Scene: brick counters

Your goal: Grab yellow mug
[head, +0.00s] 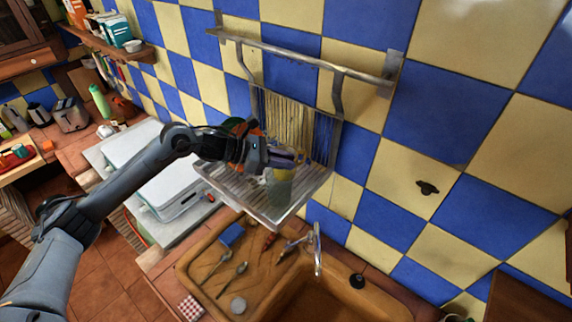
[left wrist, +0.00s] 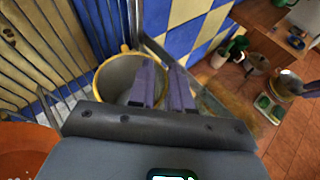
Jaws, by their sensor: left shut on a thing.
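The yellow mug (left wrist: 116,76) shows in the left wrist view with a yellow rim and a pale grey inside. In the head view a small yellow part of it (head: 284,172) shows below my left gripper, on the metal dish rack. My left gripper (head: 292,157) reaches into the rack from the left. In the left wrist view its two purple-grey fingers (left wrist: 165,92) are close together at the mug's right wall, shut on it. The gripper body hides the lower part of the mug.
The wall-mounted dish rack (head: 240,197) has a slatted back and a raised front edge around the mug. A greenish glass (head: 279,190) stands close below the gripper. An orange-brown sink (head: 200,262) with a faucet (head: 318,250) lies below. A tiled wall rises behind.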

